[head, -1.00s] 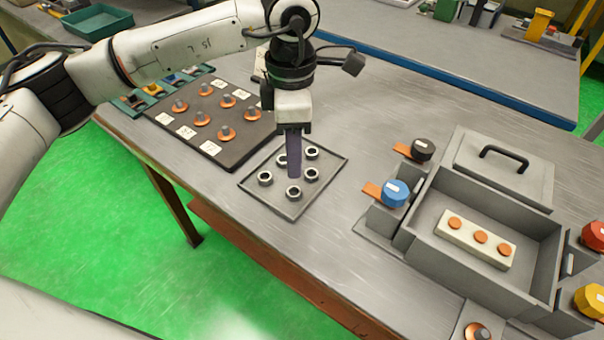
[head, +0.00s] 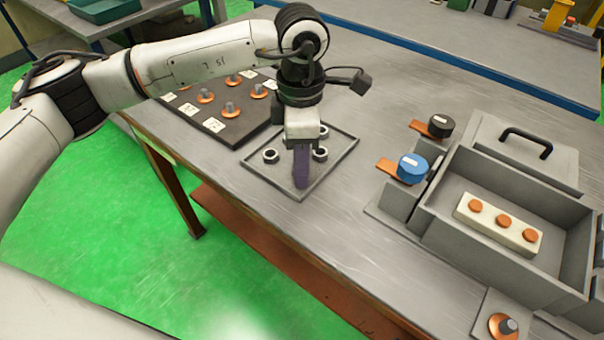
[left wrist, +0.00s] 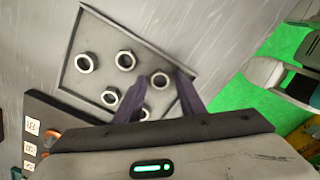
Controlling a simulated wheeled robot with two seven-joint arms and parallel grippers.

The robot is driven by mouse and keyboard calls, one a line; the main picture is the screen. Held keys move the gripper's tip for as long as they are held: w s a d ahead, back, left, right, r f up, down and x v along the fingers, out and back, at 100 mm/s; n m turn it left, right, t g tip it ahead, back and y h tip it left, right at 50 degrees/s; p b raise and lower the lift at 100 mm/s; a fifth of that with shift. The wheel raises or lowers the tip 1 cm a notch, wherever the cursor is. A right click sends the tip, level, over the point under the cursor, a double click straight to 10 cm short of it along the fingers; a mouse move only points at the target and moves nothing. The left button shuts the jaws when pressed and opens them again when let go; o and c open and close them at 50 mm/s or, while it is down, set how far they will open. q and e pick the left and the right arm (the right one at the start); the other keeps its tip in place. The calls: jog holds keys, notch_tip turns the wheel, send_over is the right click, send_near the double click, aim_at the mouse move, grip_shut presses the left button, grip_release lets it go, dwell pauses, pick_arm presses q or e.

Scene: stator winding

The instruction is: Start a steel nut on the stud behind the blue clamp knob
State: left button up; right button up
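Several steel nuts lie in a shallow grey tray (head: 262,181); one nut (head: 270,156) is left of my left gripper (head: 301,183), another (head: 320,154) right of it. The gripper points down over the tray's front part and hides other nuts. In the left wrist view its purple fingers (left wrist: 160,76) are apart, with one nut (left wrist: 161,80) between or below them; contact cannot be told. The blue clamp knob (head: 412,167) sits on the fixture's left side, with an orange tab (head: 390,166) beside it. The stud behind it cannot be made out. My right gripper is not in view.
A black knob (head: 440,126) stands behind the blue one. The grey open box (head: 440,233) holds a pale block with orange discs (head: 503,220). A dark board (head: 223,137) with studs lies left of the tray. Bare table separates tray and fixture.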

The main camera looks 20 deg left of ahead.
pick_arm(q)
jog(key=c, duration=0.8)
jog(key=shift+r, duration=0.2)
notch_tip(320, 180, up, 9)
jog(key=p, duration=0.5)
jog(key=shift+f, duration=0.15)
